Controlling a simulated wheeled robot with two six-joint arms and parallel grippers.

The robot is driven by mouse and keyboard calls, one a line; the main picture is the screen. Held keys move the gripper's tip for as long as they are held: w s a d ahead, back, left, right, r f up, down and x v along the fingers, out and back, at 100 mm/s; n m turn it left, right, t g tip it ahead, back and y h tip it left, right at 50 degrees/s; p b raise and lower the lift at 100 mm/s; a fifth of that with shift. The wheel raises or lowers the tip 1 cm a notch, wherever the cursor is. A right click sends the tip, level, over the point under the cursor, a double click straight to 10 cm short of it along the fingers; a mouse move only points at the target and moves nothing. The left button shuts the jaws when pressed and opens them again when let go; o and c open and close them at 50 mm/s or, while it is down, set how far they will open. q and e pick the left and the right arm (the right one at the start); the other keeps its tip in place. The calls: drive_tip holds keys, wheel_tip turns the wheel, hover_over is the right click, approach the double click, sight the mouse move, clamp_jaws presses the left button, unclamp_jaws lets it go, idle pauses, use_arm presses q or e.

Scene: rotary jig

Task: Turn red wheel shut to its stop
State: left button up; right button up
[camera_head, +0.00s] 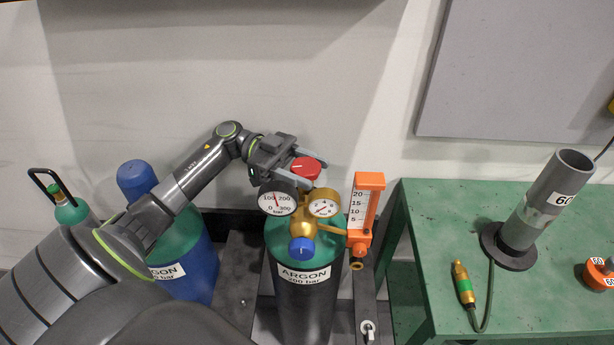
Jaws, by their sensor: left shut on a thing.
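The red wheel (305,168) sits on top of the brass regulator (311,222) of the argon cylinder (300,290), at the centre of the head view. My left gripper (294,160) reaches in from the left and is shut on the red wheel. The fingers hide part of the wheel's left side. Below the wheel, a left gauge (278,198) marked up to 300 bar and a smaller right gauge (323,208) face me. A blue knob (301,248) is on the regulator's front. My right gripper is not in view.
An orange flowmeter (362,208) stands just right of the regulator. A blue-capped cylinder (185,255) is behind my left arm. At right, a green table (420,240) holds a grey tube on a round base (509,247) and a brass torch-like piece (462,284).

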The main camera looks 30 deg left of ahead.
sight(307, 166)
use_arm(q)
drive_tip(key=shift+g, duration=0.3)
drive_tip(key=o, duration=1)
drive_tip(key=shift+c, duration=0.2)
drive_tip(key=shift+r, duration=0.1)
wheel_tip(307, 166, up, 10)
drive_tip(key=shift+f+b, duration=0.1)
drive_tip(key=shift+b, duration=0.6)
